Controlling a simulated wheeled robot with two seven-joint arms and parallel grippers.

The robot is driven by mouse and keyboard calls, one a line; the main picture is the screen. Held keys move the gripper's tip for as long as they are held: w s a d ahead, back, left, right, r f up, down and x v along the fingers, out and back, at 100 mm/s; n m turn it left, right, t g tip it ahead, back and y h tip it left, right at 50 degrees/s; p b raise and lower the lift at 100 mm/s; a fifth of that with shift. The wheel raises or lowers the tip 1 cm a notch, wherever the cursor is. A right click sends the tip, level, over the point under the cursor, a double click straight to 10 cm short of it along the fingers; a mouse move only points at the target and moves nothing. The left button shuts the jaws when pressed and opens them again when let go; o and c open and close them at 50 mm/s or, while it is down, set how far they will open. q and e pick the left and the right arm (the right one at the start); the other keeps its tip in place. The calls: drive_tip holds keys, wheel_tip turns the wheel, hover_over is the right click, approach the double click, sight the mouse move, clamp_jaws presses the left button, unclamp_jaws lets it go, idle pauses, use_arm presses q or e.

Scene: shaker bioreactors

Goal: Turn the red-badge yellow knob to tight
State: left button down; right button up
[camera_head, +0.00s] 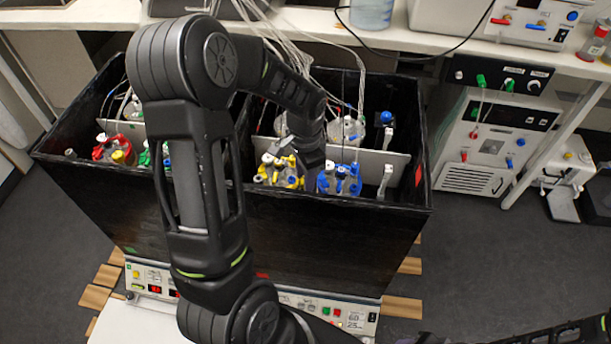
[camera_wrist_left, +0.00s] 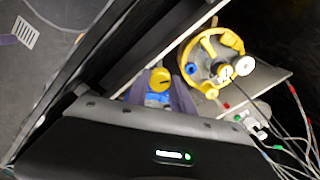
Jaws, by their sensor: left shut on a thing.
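My left gripper (camera_head: 312,157) reaches down into the black box between a yellow-fitted vessel (camera_head: 277,172) and a blue-fitted vessel (camera_head: 340,180). In the left wrist view, a round yellow knob (camera_wrist_left: 160,79) with a dark line across it sits between the fingers of my left gripper (camera_wrist_left: 160,95), which is shut on it. A blue part shows just below the knob. The yellow-fitted vessel (camera_wrist_left: 210,45) stands beside the fingers. I cannot make out a red badge on the knob. My right gripper is not in view.
The black box (camera_head: 120,200) has dividers and holds several vessels, including a red-fitted one (camera_head: 110,150) at left. Tubes and cables (camera_head: 300,50) rise behind my left arm. A bench (camera_head: 420,55) runs along the back, and a control unit (camera_head: 490,140) stands at right.

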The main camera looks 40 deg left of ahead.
use_arm(q)
drive_tip(key=shift+m, duration=0.3)
drive_tip(key=c, duration=1.1)
unclamp_jaws()
drive_tip(key=shift+r, duration=0.1)
wheel_tip(320, 180, up, 8)
drive_tip(key=shift+f, duration=0.2)
